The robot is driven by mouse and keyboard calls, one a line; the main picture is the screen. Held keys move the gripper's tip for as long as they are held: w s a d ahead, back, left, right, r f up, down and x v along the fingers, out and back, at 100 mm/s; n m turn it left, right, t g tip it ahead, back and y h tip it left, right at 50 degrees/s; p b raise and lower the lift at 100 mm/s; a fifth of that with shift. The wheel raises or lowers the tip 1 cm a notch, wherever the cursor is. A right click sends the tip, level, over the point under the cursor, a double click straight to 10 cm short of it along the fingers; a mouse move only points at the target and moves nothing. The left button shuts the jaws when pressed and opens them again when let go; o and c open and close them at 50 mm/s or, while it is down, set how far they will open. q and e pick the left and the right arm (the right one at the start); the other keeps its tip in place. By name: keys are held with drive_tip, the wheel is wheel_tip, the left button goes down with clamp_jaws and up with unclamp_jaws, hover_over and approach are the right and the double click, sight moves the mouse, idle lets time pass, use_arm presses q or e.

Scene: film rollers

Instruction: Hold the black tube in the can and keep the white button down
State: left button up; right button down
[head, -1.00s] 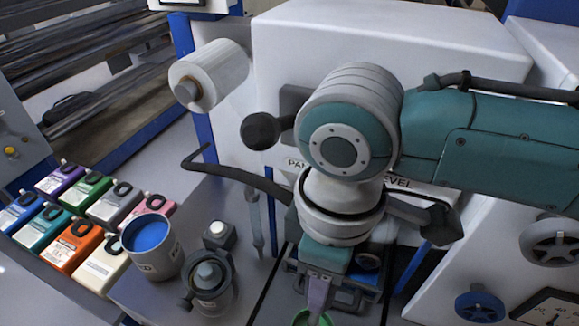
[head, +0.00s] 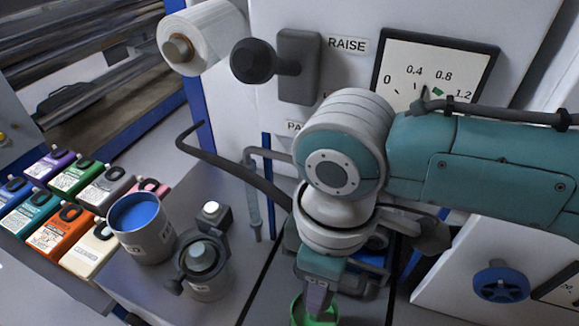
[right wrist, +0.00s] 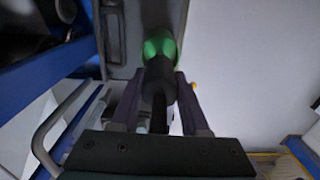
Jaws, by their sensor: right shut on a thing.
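The black tube (head: 235,174) is a curved hose. Its bent free end hangs in the air above and behind the can, and its other end runs behind my right arm. The can (head: 150,243) is grey, open and full of blue liquid. The white button (head: 211,208) sits on a small dark block right of the can, with nothing touching it. My right gripper (head: 316,300), low in the head view, is shut on a dark handle with a green part (head: 318,315). The dark handle (right wrist: 160,78) shows between the fingers (right wrist: 160,100) in the right wrist view. My left gripper is out of view.
A round pump-like fitting (head: 207,286) with a grey knob stands in front of the button. Several coloured ink bottles (head: 75,178) stand at the left. A white roll (head: 205,35), a black lever knob (head: 252,60) and a gauge (head: 435,62) are behind.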

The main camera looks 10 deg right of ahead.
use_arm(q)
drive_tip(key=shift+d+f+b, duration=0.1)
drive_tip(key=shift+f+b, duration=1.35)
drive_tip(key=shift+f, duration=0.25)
use_arm(e)
drive_tip(key=shift+f, duration=2.3)
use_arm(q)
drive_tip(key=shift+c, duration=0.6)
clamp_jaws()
use_arm(e)
drive_tip(key=shift+c, duration=1.6)
unclamp_jaws()
